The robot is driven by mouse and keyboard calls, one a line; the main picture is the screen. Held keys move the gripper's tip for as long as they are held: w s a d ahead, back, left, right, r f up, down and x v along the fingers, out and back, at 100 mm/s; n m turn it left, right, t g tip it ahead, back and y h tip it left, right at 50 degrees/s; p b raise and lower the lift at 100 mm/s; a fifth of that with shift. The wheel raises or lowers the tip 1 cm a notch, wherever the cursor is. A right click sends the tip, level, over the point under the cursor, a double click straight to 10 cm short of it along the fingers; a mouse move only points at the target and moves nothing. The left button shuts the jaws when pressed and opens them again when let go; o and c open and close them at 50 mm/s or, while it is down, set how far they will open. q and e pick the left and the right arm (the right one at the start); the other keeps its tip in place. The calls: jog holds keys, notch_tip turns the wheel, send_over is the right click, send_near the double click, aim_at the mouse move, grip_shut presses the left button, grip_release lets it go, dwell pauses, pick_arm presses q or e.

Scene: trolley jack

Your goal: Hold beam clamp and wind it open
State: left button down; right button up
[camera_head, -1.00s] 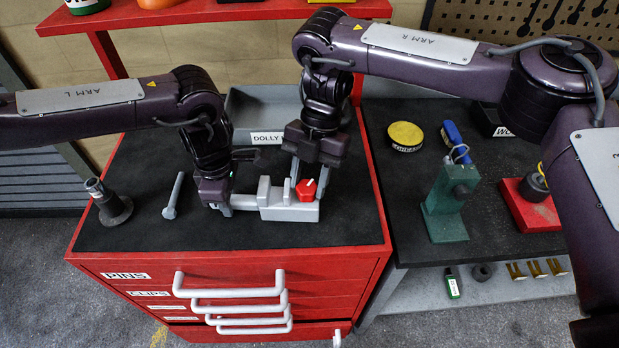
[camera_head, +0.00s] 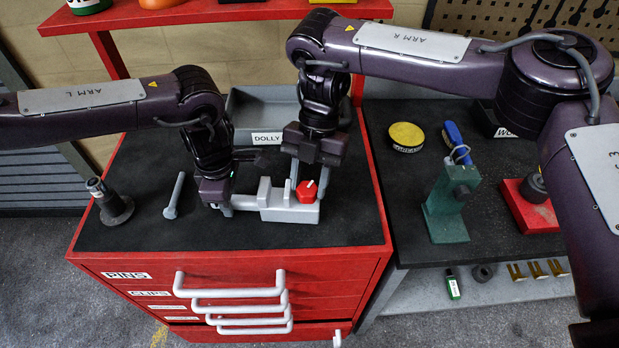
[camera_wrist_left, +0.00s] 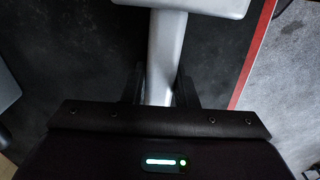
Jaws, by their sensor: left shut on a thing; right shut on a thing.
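The grey beam clamp (camera_head: 276,211) lies on the black top of the red cabinet, with an upright grey jaw near its middle. A red knob (camera_head: 306,193) with a white mark sits at its right end. My left gripper (camera_head: 225,206) is shut on the bar at the clamp's left end. In the left wrist view the grey bar (camera_wrist_left: 164,60) runs between the fingers of the left gripper (camera_wrist_left: 160,92). My right gripper (camera_head: 308,182) reaches down from above and is shut on the red knob, with a finger on each side.
A grey pin (camera_head: 174,196) and a dark flanged post (camera_head: 112,204) stand or lie to the left on the cabinet top. A grey tray (camera_head: 245,115) marked DOLLY is behind. On the right bench are a green stand (camera_head: 446,207) and a yellow-topped tin (camera_head: 406,136).

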jog(key=shift+s+a, duration=0.2)
jog(key=o, duration=1)
jog(key=shift+c, duration=0.2)
jog(key=shift+w+r, duration=0.15)
jog(key=shift+r, duration=0.1)
jog(key=v, duration=0.7)
jog(key=shift+w+d+r, duration=0.2)
jog(key=shift+w+d, duration=0.05)
